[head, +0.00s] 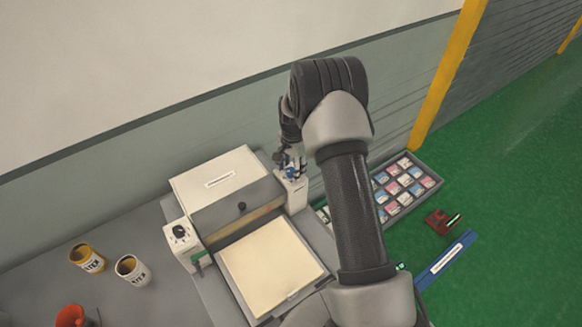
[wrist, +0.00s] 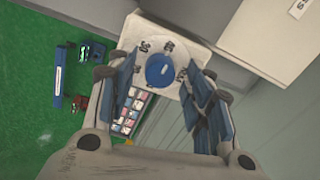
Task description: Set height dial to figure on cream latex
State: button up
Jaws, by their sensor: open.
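A blue round dial (wrist: 160,70) with dark figures around it sits on a white post top; in the head view the dial (head: 291,172) is at the machine's right post. My gripper (wrist: 163,84) is open, its fingers on either side of the dial, with no clear contact visible. In the head view my gripper (head: 289,158) is over that post, partly hidden by my arm. A cream slab (head: 270,265) lies in the machine's tray, with a small pale label at its near edge, too small to read. A black dial (head: 180,232) is on the left post.
Two tins lettered as latex, one yellow (head: 86,258) and one white (head: 131,269), stand on the grey bench left of the machine. An orange funnel-like thing (head: 72,316) is nearby. A tray of small coloured cards (head: 433,182) lies right of my arm. A wall stands behind.

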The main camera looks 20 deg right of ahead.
jog(key=c, duration=1.1)
jog(key=shift+n, duration=0.3)
jog(key=shift+f+n+b, duration=0.1)
jog(key=shift+n+b, duration=0.8)
jog(key=n+b, duration=0.1)
jog(key=n, duration=0.2)
jog(key=shift+n+b, duration=0.3)
jog(key=shift+b, duration=0.1)
jog(key=n+b, duration=0.1)
jog(key=n, duration=0.4)
jog(key=shift+w+n+b, duration=0.1)
jog(key=shift+n+b, duration=0.2)
jog(key=shift+b, duration=0.1)
